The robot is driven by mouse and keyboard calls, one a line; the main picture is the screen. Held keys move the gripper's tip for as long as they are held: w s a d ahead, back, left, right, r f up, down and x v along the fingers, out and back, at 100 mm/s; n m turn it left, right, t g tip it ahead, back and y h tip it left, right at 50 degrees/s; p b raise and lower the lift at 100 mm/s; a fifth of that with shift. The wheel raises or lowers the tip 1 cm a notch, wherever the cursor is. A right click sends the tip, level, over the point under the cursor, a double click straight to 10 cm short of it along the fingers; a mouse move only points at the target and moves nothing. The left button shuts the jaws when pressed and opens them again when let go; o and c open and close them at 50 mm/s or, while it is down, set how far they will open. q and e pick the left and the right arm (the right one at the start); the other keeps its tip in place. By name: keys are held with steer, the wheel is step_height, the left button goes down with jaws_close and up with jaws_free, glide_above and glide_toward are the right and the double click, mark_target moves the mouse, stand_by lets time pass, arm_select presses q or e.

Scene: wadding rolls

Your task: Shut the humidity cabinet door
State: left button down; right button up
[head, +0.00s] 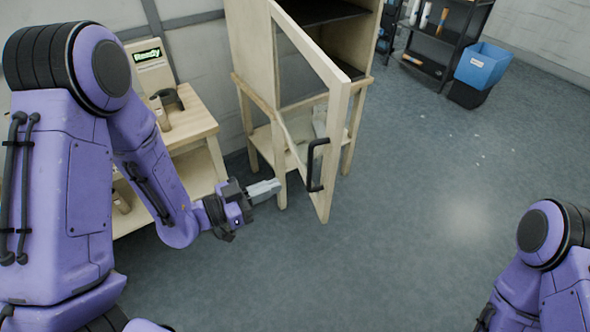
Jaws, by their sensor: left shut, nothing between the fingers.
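The humidity cabinet (359,38) is a pale wooden case on legs, with dark shelves inside. Its door (338,106), a wooden frame around a clear pane, stands open and swung out toward me. A black bar handle (316,165) is on the door's free edge side. My left gripper (277,186) is shut and empty, low and to the left of the handle, apart from it in the picture. My right arm shows at the lower right, but its gripper is not in view.
A wooden bench (190,129) with a device showing "Ready" (149,62) stands left of the cabinet. A black rack (447,41) and a blue bin (482,66) stand at the back right. The grey floor right of the door is mostly clear.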

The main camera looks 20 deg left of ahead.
arm_select(q)
steer(key=p+x, duration=0.2)
steer(key=x, duration=0.4)
steer(key=shift+w+d+p, duration=0.25)
steer(key=shift+p, duration=0.05)
